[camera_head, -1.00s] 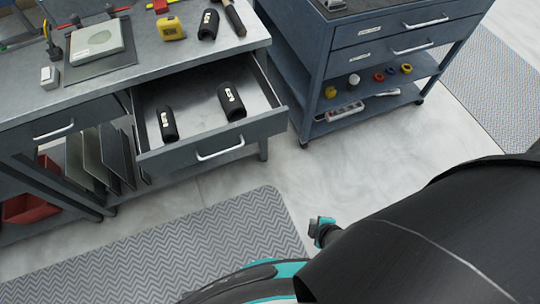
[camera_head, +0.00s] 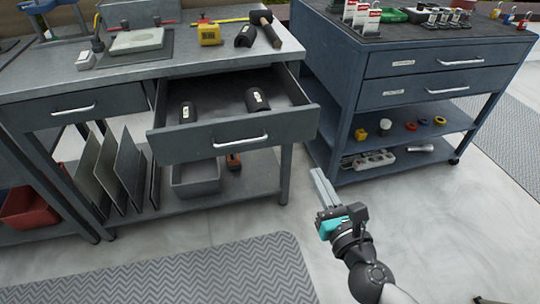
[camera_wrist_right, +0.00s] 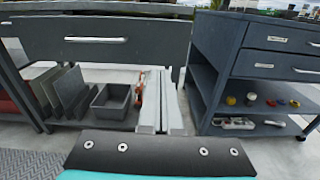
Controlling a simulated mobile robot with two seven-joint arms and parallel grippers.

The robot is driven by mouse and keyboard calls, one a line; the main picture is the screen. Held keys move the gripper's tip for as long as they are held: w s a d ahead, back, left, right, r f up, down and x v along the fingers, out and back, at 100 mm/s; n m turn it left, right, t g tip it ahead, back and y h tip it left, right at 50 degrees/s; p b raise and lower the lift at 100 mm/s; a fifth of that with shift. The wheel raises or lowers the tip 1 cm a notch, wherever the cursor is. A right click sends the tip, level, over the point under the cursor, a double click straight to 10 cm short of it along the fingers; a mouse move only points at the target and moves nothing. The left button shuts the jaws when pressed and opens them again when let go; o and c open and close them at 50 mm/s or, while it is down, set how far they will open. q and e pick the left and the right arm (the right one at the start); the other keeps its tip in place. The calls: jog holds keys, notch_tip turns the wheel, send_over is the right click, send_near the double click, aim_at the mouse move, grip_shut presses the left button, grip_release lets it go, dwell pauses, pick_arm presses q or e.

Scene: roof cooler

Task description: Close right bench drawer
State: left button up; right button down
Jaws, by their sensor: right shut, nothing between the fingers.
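The right bench drawer (camera_head: 200,143) stands pulled out from the grey workbench (camera_head: 30,95), with a silver bar handle (camera_head: 240,141) on its front. Two dark curved pieces with white labels lie inside it, one at the left (camera_head: 187,112) and one at the right (camera_head: 257,99). My right gripper (camera_head: 320,182) is shut and empty, in front of and below the drawer's right end, apart from it. In the right wrist view the drawer front (camera_wrist_right: 150,38) spans the top left, with the shut fingers (camera_wrist_right: 160,100) pointing toward its right end. My left gripper is not in view.
A blue-grey tool cart (camera_head: 345,100) stands right of the bench, close to my right gripper. Below the drawer, a shelf holds a grey bin (camera_head: 196,178) and upright panels (camera_head: 125,165). A zigzag mat (camera_head: 200,275) lies on the floor in front. The left drawer (camera_head: 60,108) is shut.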

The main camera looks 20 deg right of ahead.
send_near(292, 127)
jog(key=w, duration=0.5)
jog(key=shift+w+d+f, duration=0.1)
jog(key=shift+w, duration=0.05)
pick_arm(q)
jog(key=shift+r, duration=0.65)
pick_arm(e)
jog(key=shift+w, duration=0.75)
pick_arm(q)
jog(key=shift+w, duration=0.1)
pick_arm(e)
jog(key=shift+w, duration=0.15)
